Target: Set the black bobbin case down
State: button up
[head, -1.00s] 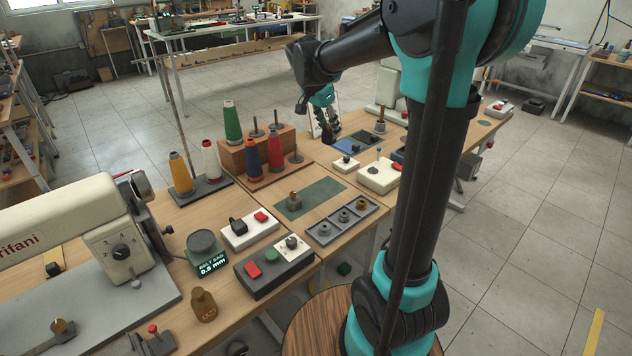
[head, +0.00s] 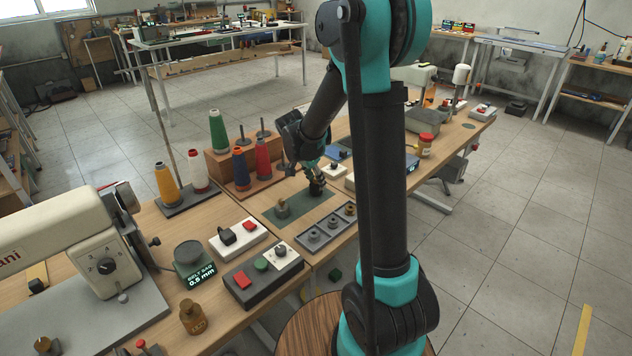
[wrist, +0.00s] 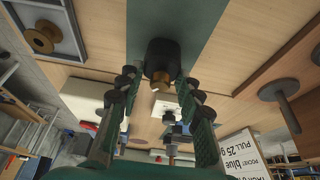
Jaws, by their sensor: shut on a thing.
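My gripper (head: 314,178) points down over the right end of the green mat (head: 300,201) on the near table. It is shut on the black bobbin case (wrist: 162,55), a short dark cylinder with a brass piece, held between the fingers in the wrist view. In the head view the case (head: 317,188) is small and partly covered by the fingers. It is at or just above the mat; I cannot tell whether it touches. A metallic bobbin case (head: 282,209) with a knob stands on the mat to its left.
A grey tray (head: 309,255) with round grey pieces and a brass bobbin (head: 350,208) lies in front of the mat. A wooden thread rack (head: 222,172) with coloured cones stands behind. Bare mat shows between both cases.

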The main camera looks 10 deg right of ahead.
jog(key=shift+f, duration=0.25)
jog(key=shift+f, duration=0.1)
jog(key=o, duration=1.3)
jog(key=shift+c, duration=0.2)
jog(key=v, duration=1.2)
